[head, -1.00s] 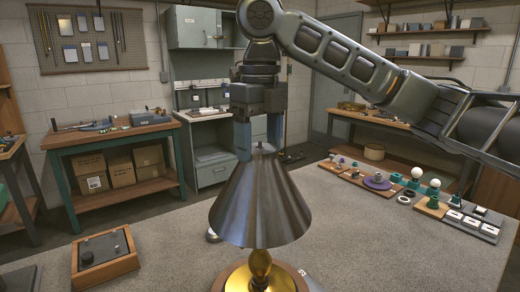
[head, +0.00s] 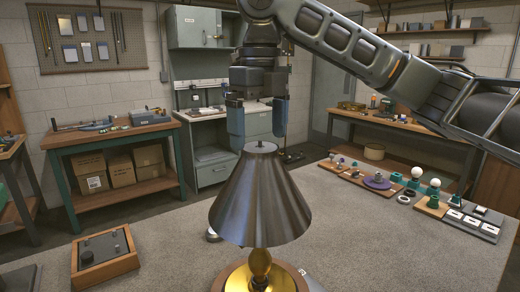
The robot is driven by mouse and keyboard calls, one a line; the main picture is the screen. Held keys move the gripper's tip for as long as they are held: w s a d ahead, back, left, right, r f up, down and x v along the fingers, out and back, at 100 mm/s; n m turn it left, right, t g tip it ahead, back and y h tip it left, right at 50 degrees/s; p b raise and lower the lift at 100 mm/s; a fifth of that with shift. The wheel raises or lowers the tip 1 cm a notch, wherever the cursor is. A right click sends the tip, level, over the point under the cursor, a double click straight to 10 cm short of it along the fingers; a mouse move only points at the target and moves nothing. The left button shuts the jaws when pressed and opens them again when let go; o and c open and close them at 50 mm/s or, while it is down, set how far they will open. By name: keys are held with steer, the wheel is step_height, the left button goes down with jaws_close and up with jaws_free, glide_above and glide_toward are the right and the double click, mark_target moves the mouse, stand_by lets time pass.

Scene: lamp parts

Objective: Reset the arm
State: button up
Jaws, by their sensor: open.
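A lamp stands upright at the front middle of the grey worktop. Its dark metal cone shade (head: 260,208) sits over a brass stem and round brass base (head: 259,275). A small finial or rod tip shows at the top of the shade. My gripper (head: 258,130) is above the shade, pointing down, with its two blue-grey fingers spread apart. Nothing is between the fingers. The fingertips are close above the shade's top in the picture; the exact gap is hard to tell.
A wooden box with a dark top and knob (head: 105,255) sits at front left. Bulbs, sockets and small parts lie on boards (head: 405,190) at right. A workbench (head: 110,135) with cardboard boxes stands behind left. The worktop between is mostly clear.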

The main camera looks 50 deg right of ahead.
steer(key=shift+r, duration=2.75)
